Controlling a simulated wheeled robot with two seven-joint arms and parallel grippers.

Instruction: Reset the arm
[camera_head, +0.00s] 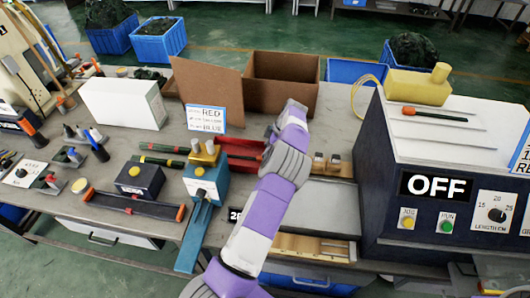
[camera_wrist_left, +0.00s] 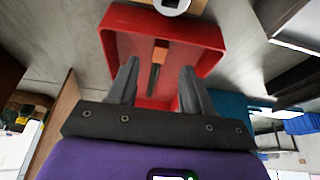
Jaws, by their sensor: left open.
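My left arm, purple and grey, rises across the middle of the head view, its wrist bent over the workbench (camera_head: 340,128). The left gripper (camera_head: 268,140) is by a red tray (camera_head: 240,144), small and partly hidden by the arm. In the left wrist view the gripper (camera_wrist_left: 158,74) has its two grey fingers apart, nothing between them. They point at the red tray (camera_wrist_left: 209,42), which holds an orange and dark slim piece (camera_wrist_left: 160,52). My right gripper is not in view.
A cardboard box (camera_head: 282,82) stands behind the arm. A machine reading OFF (camera_head: 436,187) fills the right. A blue and yellow press (camera_head: 206,175), a white box (camera_head: 123,103) and several tools crowd the left. Blue crates (camera_head: 158,41) stand on the floor behind.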

